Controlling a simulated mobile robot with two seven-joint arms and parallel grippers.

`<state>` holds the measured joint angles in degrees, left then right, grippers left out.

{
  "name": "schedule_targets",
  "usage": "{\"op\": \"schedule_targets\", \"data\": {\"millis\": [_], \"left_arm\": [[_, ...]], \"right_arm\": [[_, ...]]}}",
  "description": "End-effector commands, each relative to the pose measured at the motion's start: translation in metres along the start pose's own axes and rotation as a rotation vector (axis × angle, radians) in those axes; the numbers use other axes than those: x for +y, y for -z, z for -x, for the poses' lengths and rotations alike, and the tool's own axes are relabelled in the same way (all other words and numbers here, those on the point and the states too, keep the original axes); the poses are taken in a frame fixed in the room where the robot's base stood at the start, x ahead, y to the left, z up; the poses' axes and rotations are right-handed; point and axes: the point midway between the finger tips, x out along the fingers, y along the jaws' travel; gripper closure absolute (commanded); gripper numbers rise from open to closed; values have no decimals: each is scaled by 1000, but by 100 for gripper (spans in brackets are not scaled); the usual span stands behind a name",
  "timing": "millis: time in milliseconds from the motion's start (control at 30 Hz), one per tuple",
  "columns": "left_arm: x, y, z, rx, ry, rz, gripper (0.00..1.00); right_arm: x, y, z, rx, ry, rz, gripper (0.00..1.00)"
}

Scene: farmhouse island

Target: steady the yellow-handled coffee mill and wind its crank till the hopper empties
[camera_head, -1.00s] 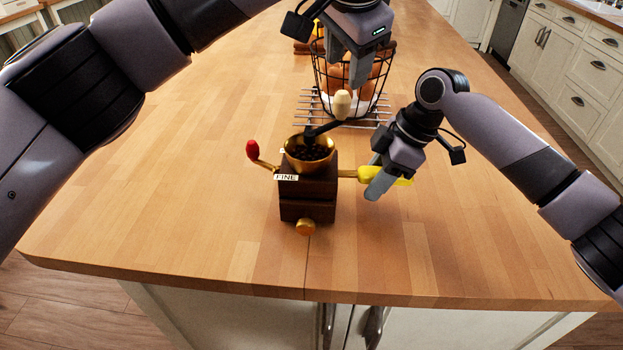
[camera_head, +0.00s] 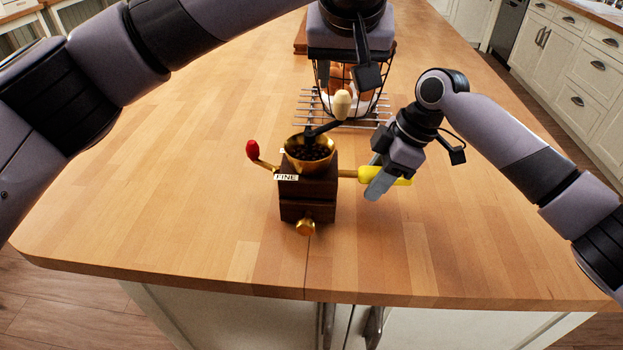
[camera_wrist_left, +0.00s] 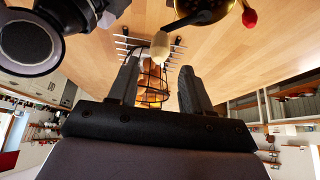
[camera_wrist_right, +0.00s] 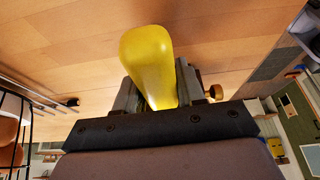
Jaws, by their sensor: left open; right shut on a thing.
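The coffee mill (camera_head: 308,195) stands upright on the wooden island, a dark wood box with a brass hopper (camera_head: 297,163) on top. Dark beans (camera_head: 312,153) lie in the hopper. The crank's pale knob (camera_head: 342,103) stands up behind the hopper on a dark arm; it also shows in the left wrist view (camera_wrist_left: 160,47). My right gripper (camera_head: 376,183) is shut on the yellow handle (camera_head: 402,181) at the mill's right side; the handle fills its jaws in the right wrist view (camera_wrist_right: 148,65). My left gripper (camera_wrist_left: 160,85) is open and empty, its fingers pointing toward the knob with a gap between.
A red-tipped lever (camera_head: 253,150) sticks out at the mill's left, beside a "FINE" label. Behind the mill, a wire basket (camera_head: 381,98) of brown eggs stands on a metal rack (camera_head: 311,108). The counter at left and front is clear.

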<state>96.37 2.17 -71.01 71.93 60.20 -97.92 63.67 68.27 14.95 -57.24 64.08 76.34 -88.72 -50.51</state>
Motion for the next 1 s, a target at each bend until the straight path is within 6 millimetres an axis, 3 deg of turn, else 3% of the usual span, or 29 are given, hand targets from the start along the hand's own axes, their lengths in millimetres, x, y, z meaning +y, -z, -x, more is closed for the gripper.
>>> {"op": "schedule_targets", "data": {"millis": [500,700,1000], "left_arm": [[0,-1,-69,-4,0,-3,51],[0,-1,-81,-2,1,-2,51],[0,0,-83,-1,1,-3,51]], "right_arm": [[0,-4,-3,-9,4,-5,100],[0,-4,-3,-9,4,-5,100],[0,-4,-3,-9,3,-5,100]]}}
